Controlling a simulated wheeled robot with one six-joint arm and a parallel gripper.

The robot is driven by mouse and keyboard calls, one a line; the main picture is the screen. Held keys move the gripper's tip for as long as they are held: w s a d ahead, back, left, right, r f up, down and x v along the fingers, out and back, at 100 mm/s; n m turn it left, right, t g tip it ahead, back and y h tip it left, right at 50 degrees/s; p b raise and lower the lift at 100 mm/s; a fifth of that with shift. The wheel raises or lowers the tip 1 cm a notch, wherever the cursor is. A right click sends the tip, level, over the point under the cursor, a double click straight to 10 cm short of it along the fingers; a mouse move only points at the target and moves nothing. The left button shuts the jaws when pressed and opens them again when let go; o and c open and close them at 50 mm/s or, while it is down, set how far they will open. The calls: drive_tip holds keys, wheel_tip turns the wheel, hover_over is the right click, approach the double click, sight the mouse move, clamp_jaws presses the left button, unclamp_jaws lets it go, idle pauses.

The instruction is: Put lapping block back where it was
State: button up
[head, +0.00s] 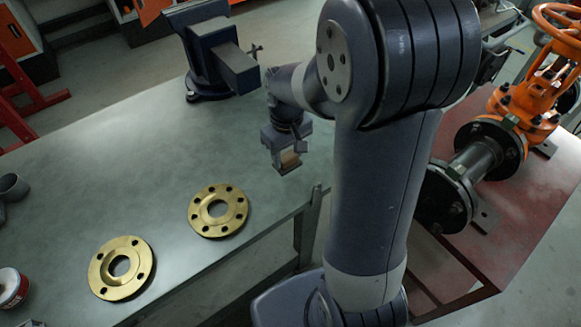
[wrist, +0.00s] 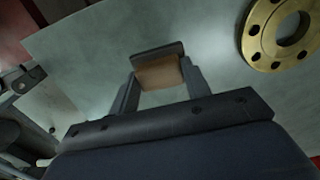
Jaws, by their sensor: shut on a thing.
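The lapping block (wrist: 158,72) is a small tan-brown block with a dark grey plate along one side. My gripper (head: 285,160) is shut on it, and the block (head: 289,160) shows at the fingertips in the head view. In the wrist view my gripper (wrist: 157,85) has one finger on each side of the block. The gripper is over the right part of the grey-green workbench (head: 130,150), near its right edge. I cannot tell whether the block touches the bench top.
Two brass flanges, one nearer (head: 121,268) and one farther (head: 218,210), lie on the bench. A vise (head: 213,55) stands at the back edge. A grey cup (head: 13,187) and a red-white can (head: 11,287) are at left. The orange gate valve (head: 530,95) stands right, on a red table (head: 525,215).

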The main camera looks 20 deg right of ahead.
sight(288, 167)
drive_tip(key=shift+f, duration=2.5)
drive_tip(key=shift+f, duration=0.15)
drive_tip(key=o, duration=1.3)
wheel_tip(288, 167, up, 12)
drive_tip(key=shift+r+p, duration=0.15)
drive_tip(key=shift+p, duration=0.2)
